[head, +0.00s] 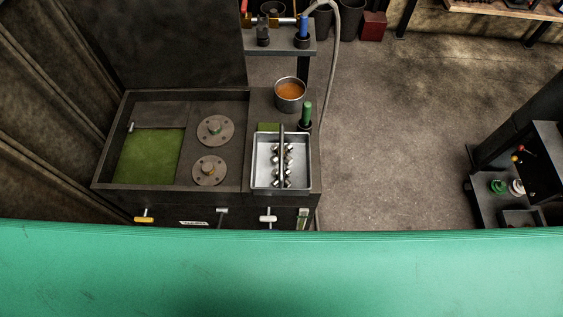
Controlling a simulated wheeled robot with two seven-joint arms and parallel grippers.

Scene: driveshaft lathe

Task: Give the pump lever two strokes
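I cannot tell for certain which part is the pump lever. A green-handled upright piece (306,113) stands at the right edge of the dark bench, beside a metal tray. A blue-handled upright piece (303,27) stands on the small shelf behind, next to a dark upright fitting (263,34). Small handles, one yellow (143,219), stick out along the bench's front face. Neither of my grippers shows in the head view.
The dark bench (97,180) holds a metal tray (254,166) of small parts, two round flanged discs and a pot (289,92) of orange-brown contents. A broad green surface (280,270) fills the bottom. Open floor (400,130) lies right; another machine (540,165) stands beyond.

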